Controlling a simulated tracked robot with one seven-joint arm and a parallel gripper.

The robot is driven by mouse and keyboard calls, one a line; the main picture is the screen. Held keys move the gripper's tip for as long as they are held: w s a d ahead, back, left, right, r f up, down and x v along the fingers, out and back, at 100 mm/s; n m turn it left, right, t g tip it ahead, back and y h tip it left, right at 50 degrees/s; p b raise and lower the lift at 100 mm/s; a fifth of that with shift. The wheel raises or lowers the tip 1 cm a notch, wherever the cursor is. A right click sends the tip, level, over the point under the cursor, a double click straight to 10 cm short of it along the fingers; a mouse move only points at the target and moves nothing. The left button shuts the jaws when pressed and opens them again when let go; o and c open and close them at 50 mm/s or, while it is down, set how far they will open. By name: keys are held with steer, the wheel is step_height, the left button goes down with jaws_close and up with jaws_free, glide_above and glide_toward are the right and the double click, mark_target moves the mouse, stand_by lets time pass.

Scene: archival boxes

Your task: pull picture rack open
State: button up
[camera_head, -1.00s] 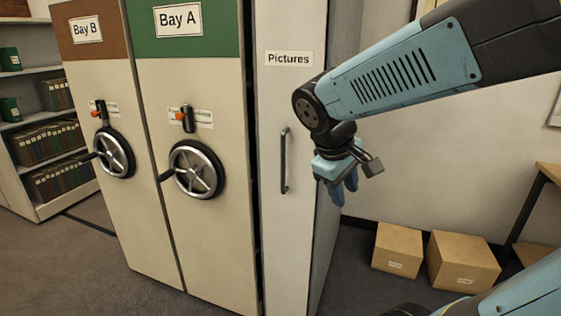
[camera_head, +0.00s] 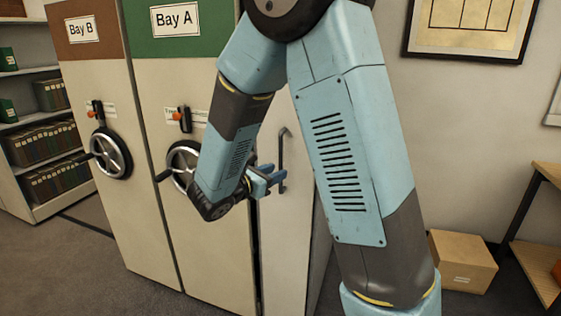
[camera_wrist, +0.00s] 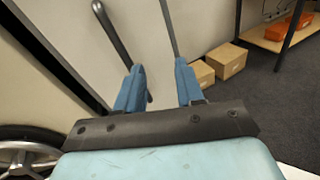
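The picture rack (camera_head: 285,235) is a tall, narrow cream panel right of Bay A, and its front is flush with the bays. Its dark vertical handle (camera_head: 283,150) is partly behind my gripper (camera_head: 276,175). The "Pictures" label is hidden by my arm. My gripper is at the lower half of the handle with its blue fingers apart. In the wrist view the handle (camera_wrist: 113,35) slants down behind the left finger, and its lower end shows just inside that finger. Whether they touch I cannot tell. Nothing is gripped.
Bay A (camera_head: 215,250) and Bay B (camera_head: 110,220) stand to the left with spoked handwheels; my forearm partly covers Bay A's wheel (camera_head: 183,160). A cardboard box (camera_head: 462,262) and a wooden table (camera_head: 535,255) are at the right. The floor before the bays is clear.

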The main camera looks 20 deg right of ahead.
steer(key=w+a+f+n+t, duration=0.2)
steer(key=w+a+n+t, duration=0.1)
steer(key=a, duration=0.1)
steer(key=x, duration=1.3)
steer(key=shift+f+y, duration=0.4)
steer(key=shift+w, duration=0.15)
steer(key=shift+a, duration=0.1)
jaws_close()
